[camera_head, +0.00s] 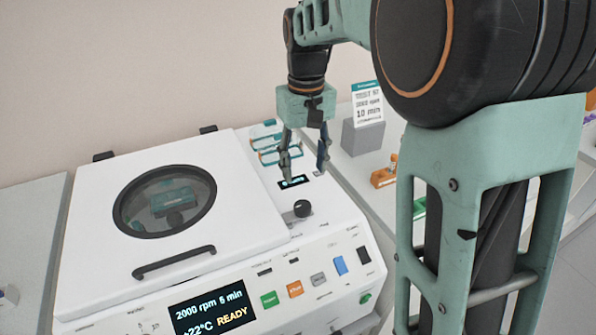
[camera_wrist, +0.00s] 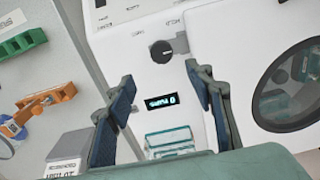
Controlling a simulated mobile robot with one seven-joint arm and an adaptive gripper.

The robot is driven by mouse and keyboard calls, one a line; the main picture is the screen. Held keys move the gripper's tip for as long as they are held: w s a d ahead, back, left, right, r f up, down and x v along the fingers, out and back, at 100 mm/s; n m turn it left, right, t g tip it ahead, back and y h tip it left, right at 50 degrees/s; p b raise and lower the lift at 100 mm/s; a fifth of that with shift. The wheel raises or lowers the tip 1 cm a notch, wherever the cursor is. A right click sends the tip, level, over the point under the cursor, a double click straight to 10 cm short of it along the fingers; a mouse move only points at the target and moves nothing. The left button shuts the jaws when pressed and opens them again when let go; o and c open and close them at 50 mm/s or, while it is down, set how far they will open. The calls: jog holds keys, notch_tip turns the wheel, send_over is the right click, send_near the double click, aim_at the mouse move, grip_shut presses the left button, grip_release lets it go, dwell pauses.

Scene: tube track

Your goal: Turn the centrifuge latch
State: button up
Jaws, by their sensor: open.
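The white centrifuge (camera_head: 100,225) stands at the lower left of the head view with its lid down. The latch is a round black knob (camera_head: 302,208) on the top panel, right of the lid; in the wrist view the black knob (camera_wrist: 161,52) is at the upper middle. My gripper (camera_head: 304,165) points down over the panel, behind the knob and near a small lit display (camera_head: 294,182). In the wrist view the open fingers (camera_wrist: 160,76) spread either side of that display, with the knob beyond the tips. Nothing is between them.
The lid has a round dark window (camera_head: 165,200) and a black handle (camera_head: 174,262). The front screen (camera_head: 212,306) reads 2000 rpm 5 min, +22°C READY. Teal-edged clear boxes (camera_head: 268,142) stand behind the panel. An orange rack (camera_head: 384,178) and a grey block with a sign (camera_head: 362,137) are to the right.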

aim_at(303, 205)
notch_tip(303, 205, down, 11)
jog(key=shift+s+a+r, duration=0.1)
jog(key=shift+a, duration=0.05)
dwell(0.4)
jog(key=shift+c, duration=0.4)
jog(key=c, duration=1)
